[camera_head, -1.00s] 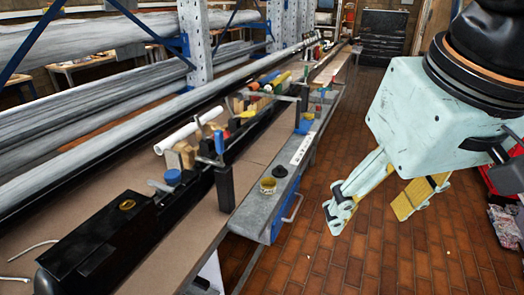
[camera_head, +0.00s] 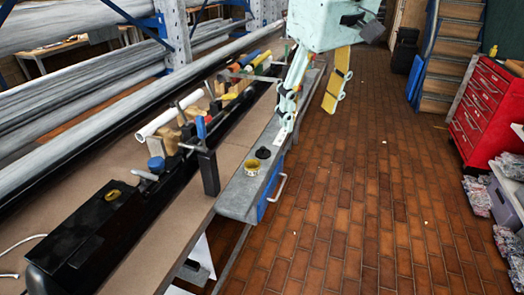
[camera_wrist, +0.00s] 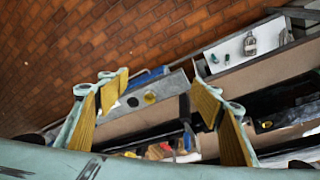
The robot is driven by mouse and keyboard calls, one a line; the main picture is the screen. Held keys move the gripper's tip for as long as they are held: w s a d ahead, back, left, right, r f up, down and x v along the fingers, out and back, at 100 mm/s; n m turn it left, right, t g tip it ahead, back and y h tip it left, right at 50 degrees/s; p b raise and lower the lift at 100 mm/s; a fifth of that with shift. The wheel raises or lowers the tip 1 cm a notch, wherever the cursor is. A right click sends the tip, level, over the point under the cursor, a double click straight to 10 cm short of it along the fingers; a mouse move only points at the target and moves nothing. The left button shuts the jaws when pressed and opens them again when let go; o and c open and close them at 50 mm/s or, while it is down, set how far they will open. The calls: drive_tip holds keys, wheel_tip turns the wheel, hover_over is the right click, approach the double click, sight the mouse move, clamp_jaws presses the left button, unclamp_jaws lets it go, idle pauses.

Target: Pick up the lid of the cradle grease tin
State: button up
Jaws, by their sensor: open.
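The open, round grease tin (camera_head: 251,168) stands on the grey metal shelf (camera_head: 236,200) along the bench front; its inside looks yellow. A flat black disc, apparently its lid (camera_head: 263,152), lies on the shelf just behind it. My gripper (camera_head: 308,112) is open and empty, above and beyond the lid, to its right in the head view. In the wrist view, the tin (camera_wrist: 150,97) and the dark lid (camera_wrist: 132,102) show small between the spread yellow-padded fingers of my gripper (camera_wrist: 160,88), still some distance away.
A dark upright post (camera_head: 209,173) stands close left of the tin. A blue-capped item (camera_head: 156,165), a white roll (camera_head: 169,120) and clamps crowd the bench. A blue drawer with a handle (camera_head: 277,187) is below the shelf. A red tool cabinet (camera_head: 488,108) stands right; the brick floor between is clear.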

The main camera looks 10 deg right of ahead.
drive_tip(key=w+f+n+p, duration=0.2)
drive_tip(key=w, duration=1.2)
drive_tip(key=n+g+p, duration=0.3)
drive_tip(key=n+p, duration=0.2)
drive_tip(key=n, duration=0.3)
hover_over(263, 147)
wheel_tip(263, 147, down, 28)
drive_tip(key=shift+a, duration=0.1)
drive_tip(key=shift+f+b, duration=0.65)
drive_tip(key=shift+f, duration=3.6)
drive_tip(key=shift+s+f, duration=0.1)
drive_tip(key=shift+s+f+b, duration=0.1)
drive_tip(key=shift+f+b, duration=0.35)
drive_tip(key=shift+f, duration=2.05)
